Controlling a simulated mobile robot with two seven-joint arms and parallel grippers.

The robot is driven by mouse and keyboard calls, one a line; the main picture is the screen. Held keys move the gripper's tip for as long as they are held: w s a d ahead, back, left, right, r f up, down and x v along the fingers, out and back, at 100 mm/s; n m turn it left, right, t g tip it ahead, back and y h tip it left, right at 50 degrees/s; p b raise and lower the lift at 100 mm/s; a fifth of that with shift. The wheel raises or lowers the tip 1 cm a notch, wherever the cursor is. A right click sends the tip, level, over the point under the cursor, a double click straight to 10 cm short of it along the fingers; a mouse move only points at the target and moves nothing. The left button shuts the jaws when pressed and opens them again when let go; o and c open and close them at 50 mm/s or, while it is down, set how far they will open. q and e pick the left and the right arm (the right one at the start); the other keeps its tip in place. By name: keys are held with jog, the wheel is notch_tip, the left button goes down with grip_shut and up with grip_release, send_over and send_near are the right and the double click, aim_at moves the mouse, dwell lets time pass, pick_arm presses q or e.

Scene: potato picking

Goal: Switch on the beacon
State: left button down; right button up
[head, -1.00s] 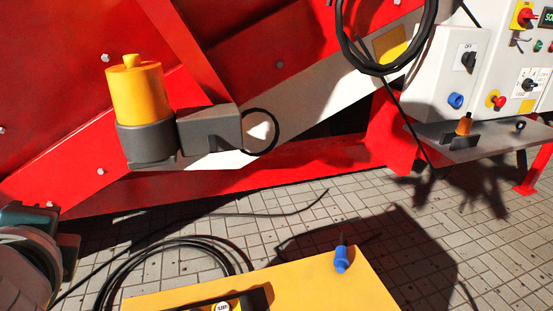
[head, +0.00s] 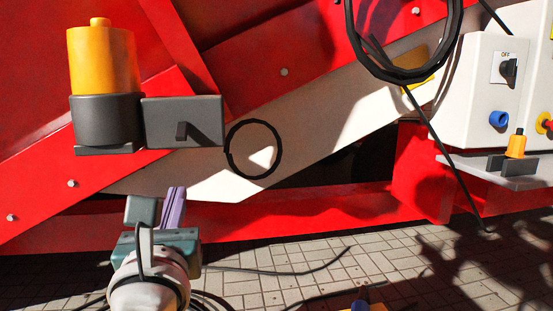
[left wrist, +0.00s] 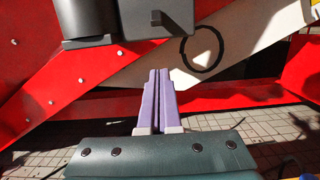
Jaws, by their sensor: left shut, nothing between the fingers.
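The beacon (head: 102,62) is an orange cylinder with a small knob on top, upright in a dark grey base (head: 106,121) on the red machine in the head view. In the left wrist view the fingers (left wrist: 159,75) point up toward the box. My right gripper is not in view.
A black ring (head: 254,149) hangs right of the box. A coiled black cable (head: 455,40) hangs at the upper right, beside a white control panel (head: 485,85). A smaller orange-topped object (head: 516,143) stands on a grey shelf (head: 520,178). The tiled floor (head: 300,265) lies below.

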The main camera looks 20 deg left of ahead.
aim_at(184, 146)
pick_arm(q)
jog(key=shift+s, duration=0.1)
jog(key=w+a+r, duration=0.1)
jog(key=w, duration=0.1)
jog(key=w+a+r+b, duration=0.1)
jog(key=w+a+r, duration=0.1)
jog(key=w, duration=0.1)
jog(key=w+a+r, duration=0.1)
jog(key=w, duration=0.1)
jog(key=shift+w+a+r+b, duration=0.25)
jog(key=shift+a+b, duration=0.05)
jog(key=shift+b, duration=0.1)
jog(key=shift+s+d+r, duration=0.15)
jog(key=shift+s+r, duration=0.15)
jog(key=shift+r, duration=0.05)
